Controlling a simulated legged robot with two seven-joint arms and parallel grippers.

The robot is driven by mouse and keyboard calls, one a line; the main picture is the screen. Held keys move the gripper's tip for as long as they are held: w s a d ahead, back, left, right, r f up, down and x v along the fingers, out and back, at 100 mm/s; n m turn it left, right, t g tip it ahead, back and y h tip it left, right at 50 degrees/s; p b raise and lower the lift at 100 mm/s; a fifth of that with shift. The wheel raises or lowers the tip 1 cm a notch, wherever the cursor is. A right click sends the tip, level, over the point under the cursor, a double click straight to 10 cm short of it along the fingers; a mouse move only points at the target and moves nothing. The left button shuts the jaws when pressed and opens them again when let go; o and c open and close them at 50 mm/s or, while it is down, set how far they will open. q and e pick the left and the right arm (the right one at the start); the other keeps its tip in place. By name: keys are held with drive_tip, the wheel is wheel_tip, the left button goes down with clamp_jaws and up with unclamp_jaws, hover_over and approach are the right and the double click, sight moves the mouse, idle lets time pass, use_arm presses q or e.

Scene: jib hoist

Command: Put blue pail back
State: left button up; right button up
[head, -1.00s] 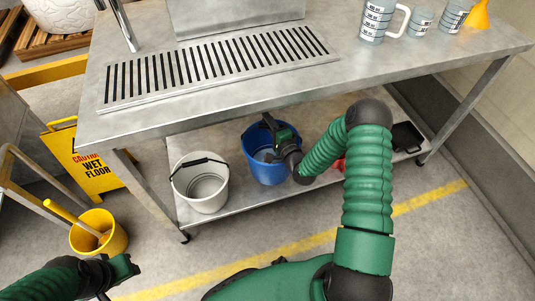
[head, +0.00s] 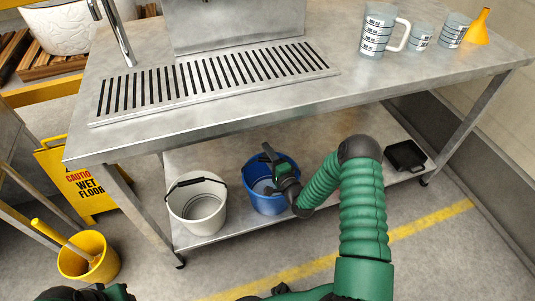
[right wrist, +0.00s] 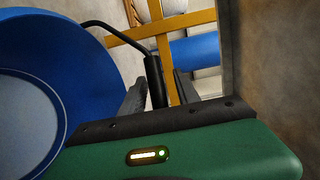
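The blue pail (head: 268,203) stands upright on the lower shelf (head: 330,188) of the steel table, beside a white pail. My right gripper (head: 268,162) is at the pail's rim and partly covers it. In the right wrist view the pail (right wrist: 85,60) fills the left side. Its black handle grip (right wrist: 156,82) stands between the two fingers of my right gripper (right wrist: 160,92). A gap shows between the grip and the right-hand finger, so the fingers look open around it. My left gripper (head: 118,292) is barely in view at the bottom left; its fingers are unclear.
The white pail (head: 197,208) is close on the blue pail's left. A black tray (head: 405,156) lies at the shelf's right end. The tabletop (head: 240,105) overhangs the shelf. A yellow bucket (head: 90,262) and wet floor sign (head: 85,190) stand at left.

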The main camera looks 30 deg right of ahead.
drive_tip(key=s+a+p, duration=0.1)
drive_tip(key=s+p, duration=0.4)
drive_tip(key=s, duration=0.7)
drive_tip(key=w+a+r+n+g+y, duration=0.25)
drive_tip(key=a+r+n+g, duration=0.4)
drive_tip(key=n, duration=0.65)
drive_tip(key=s+a+r+n+g, duration=0.3)
drive_tip(key=s+a+g, duration=0.1)
drive_tip(key=s, duration=0.4)
drive_tip(key=s+a+r+n+g, duration=0.3)
drive_tip(key=s+a+r+g, duration=0.1)
drive_tip(key=s, duration=0.4)
drive_tip(key=shift+s+a+r+g+h, duration=0.15)
drive_tip(key=shift+s+a+g+h, duration=0.25)
drive_tip(key=shift+a, duration=0.3)
drive_tip(key=w+p+v, duration=0.3)
drive_tip(key=p+v, duration=1.4)
drive_tip(key=w+r+p+v, duration=0.1)
drive_tip(key=w+p+v, duration=0.3)
drive_tip(key=p+v, duration=1.3)
drive_tip(key=shift+w+a+r+p, duration=0.2)
drive_tip(key=shift+r+p, duration=0.1)
drive_tip(key=shift+p, duration=0.1)
